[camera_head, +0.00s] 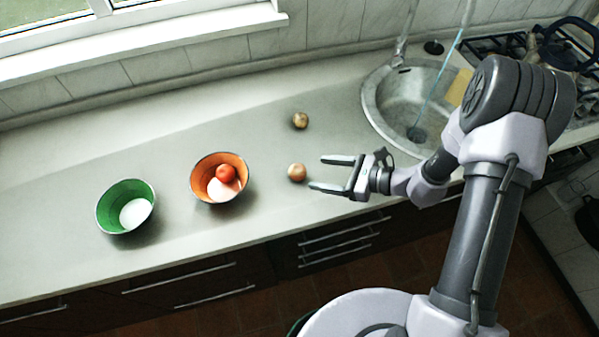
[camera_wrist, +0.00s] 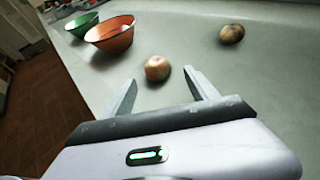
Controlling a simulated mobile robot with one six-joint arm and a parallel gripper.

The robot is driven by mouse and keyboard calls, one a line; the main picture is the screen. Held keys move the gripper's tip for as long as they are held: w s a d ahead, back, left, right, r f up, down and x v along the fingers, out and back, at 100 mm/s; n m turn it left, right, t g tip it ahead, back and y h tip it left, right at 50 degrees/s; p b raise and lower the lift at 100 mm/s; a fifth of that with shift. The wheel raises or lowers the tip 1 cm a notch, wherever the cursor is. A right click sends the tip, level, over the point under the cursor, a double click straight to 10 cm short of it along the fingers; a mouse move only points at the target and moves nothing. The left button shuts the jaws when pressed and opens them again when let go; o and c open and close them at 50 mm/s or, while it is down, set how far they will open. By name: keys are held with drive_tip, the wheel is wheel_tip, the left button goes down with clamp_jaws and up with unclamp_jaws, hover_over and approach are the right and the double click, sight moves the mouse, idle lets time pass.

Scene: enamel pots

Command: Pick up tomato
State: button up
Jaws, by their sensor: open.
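A red tomato (camera_head: 226,173) sits in the orange bowl (camera_head: 208,161) in the head view, together with pale items that I cannot clearly tell apart. My gripper (camera_head: 316,173) is open and empty, to the right of the bowl. A brown onion-like round item (camera_head: 297,172) lies on the counter just beyond its fingertips. In the wrist view my gripper (camera_wrist: 162,88) has its fingers spread, with that round item (camera_wrist: 157,68) ahead between them.
A green bowl (camera_head: 113,196) with a white item (camera_head: 134,213) stands left of the orange bowl. Another brownish round item (camera_head: 300,120) lies farther back. A sink (camera_head: 385,100) with running water is at the right. The counter (camera_head: 80,255) is clear around the bowls.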

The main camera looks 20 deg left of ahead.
sight(303, 172)
drive_tip(key=b+x, duration=0.1)
drive_tip(key=x, duration=0.2)
drive_tip(key=b+x, duration=0.1)
drive_tip(key=x, duration=0.2)
drive_tip(key=shift+s+a+f, duration=0.15)
drive_tip(key=shift+a+f, duration=0.1)
drive_tip(key=shift+a, duration=0.1)
drive_tip(key=shift+c, duration=0.5)
clamp_jaws()
drive_tip(key=shift+r, duration=0.15)
